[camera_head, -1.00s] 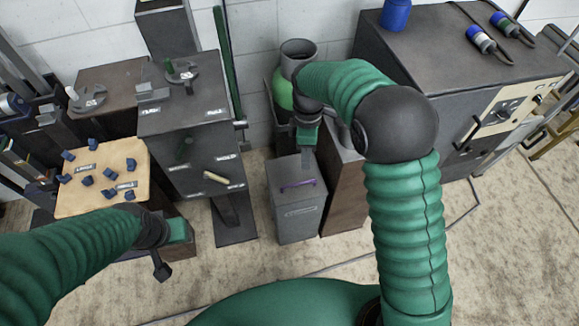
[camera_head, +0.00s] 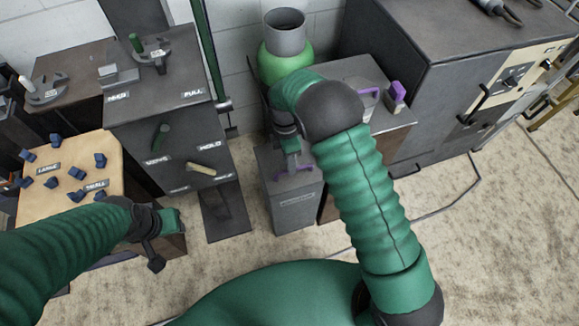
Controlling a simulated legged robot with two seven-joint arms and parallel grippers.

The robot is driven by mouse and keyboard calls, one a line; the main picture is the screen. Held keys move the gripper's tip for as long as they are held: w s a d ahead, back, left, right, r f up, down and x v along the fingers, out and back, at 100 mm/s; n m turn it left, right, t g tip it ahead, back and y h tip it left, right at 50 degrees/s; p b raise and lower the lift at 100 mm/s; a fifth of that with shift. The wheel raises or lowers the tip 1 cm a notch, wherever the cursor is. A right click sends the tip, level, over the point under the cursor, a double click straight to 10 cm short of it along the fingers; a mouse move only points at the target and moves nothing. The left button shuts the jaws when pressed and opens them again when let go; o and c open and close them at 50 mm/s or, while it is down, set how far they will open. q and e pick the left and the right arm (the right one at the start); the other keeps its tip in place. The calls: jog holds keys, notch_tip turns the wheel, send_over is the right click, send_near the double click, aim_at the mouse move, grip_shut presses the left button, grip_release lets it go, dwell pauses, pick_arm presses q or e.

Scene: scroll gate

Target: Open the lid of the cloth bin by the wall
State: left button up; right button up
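The cloth bin is a grey box (camera_head: 297,208) by the wall, in the lower middle of the head view. Its lid (camera_head: 268,160) lies flat on top, with a purple handle (camera_head: 304,168) across it. My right gripper (camera_head: 291,165) points down at the handle and overlaps its middle. Its fingers are small and partly merged with the handle, so I cannot tell whether they are closed on it. My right arm hides part of the lid's right side. My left gripper (camera_head: 172,222) is low on the left, away from the bin; its finger opening is unclear.
A green container with a grey neck (camera_head: 287,45) stands behind the bin. A brown-sided cabinet (camera_head: 390,150) with purple items on top is close on the right. A dark labelled cabinet (camera_head: 165,135) and a tan board with blue pieces (camera_head: 65,180) are left. Floor in front is open.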

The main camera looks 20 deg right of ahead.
jog(key=shift+s+d+f, duration=0.1)
jog(key=shift+f, duration=0.8)
grip_shut()
jog(key=shift+r, duration=0.1)
dwell(0.7)
